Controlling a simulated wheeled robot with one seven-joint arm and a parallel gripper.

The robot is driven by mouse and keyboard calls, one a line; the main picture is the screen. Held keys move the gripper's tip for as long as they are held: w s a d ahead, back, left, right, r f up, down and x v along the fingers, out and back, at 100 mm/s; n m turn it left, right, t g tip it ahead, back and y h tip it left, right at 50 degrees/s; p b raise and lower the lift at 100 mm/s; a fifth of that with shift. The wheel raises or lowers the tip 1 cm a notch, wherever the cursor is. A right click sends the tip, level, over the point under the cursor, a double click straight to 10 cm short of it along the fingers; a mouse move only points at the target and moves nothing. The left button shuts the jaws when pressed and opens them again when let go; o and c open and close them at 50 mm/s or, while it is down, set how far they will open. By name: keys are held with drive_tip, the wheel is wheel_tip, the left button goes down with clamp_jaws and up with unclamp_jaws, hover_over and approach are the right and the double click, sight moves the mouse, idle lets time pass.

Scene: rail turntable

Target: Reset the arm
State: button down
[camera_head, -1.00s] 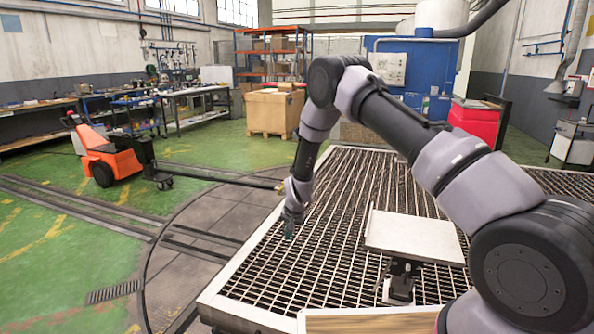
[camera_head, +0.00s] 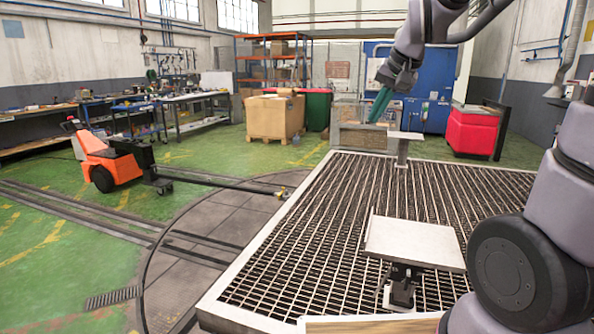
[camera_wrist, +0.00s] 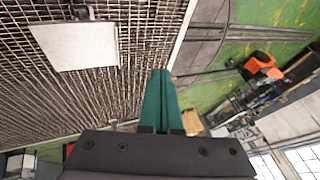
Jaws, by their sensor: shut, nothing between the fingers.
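My gripper (camera_head: 379,104) is at the upper middle right of the head view, raised above the far part of the grating. Its green fingers point down and a little left. In the wrist view my gripper (camera_wrist: 160,76) shows its green fingers together with nothing between them. My arm comes in from the right side of the head view, and part of it is out of the picture at the top.
A metal grating platform (camera_head: 330,215) fills the middle. A light plate on a stand (camera_head: 415,243) is near its front, and another plate stand (camera_head: 404,136) is at its far edge.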

drive_tip(key=s+d+r, duration=0.1)
drive_tip(key=s+d, duration=0.1)
drive_tip(key=s, duration=0.6)
drive_tip(key=s+d+r+t, duration=0.1)
drive_tip(key=s+d+r, duration=0.1)
drive_tip(key=s, duration=0.7)
drive_tip(key=shift+s+d+m+h, duration=0.3)
drive_tip(key=shift+d+h, duration=0.1)
drive_tip(key=shift+d, duration=0.45)
